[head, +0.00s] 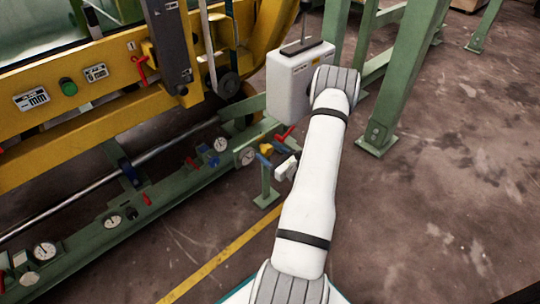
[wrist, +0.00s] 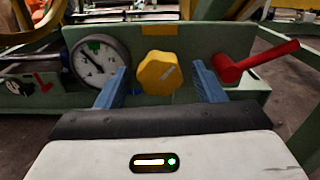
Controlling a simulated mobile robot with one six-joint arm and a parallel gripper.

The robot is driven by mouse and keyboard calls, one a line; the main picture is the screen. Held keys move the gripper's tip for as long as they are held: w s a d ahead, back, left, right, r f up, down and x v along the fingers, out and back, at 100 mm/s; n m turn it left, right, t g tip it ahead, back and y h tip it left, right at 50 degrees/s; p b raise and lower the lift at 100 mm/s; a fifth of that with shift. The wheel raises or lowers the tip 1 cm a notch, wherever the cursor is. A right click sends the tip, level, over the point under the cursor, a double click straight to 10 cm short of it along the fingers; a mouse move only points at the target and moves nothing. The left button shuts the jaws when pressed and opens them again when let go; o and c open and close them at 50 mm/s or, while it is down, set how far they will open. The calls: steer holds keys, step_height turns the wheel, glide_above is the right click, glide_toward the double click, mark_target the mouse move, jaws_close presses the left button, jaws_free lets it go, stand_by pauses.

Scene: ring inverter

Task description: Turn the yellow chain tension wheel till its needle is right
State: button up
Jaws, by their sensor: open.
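The needle points to the upper left, apart from the green zone as far as I can tell. My gripper (wrist: 160,84) is open, its blue fingers on either side of the wheel with gaps. It also shows in the head view (head: 273,157).
A red lever (wrist: 255,62) sticks out right of the wheel, close to the right finger. Other gauges (head: 45,251) line the green rail. A white box (head: 290,85) stands behind my arm. Open floor (head: 440,200) lies to the right.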

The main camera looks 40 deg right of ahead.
steer(key=shift+w, duration=0.1)
steer(key=c, duration=0.9)
steer(key=shift+a, duration=0.2)
steer(key=shift+c, duration=0.3)
steer(key=shift+d, duration=0.15)
steer(key=shift+m+p, duration=0.4)
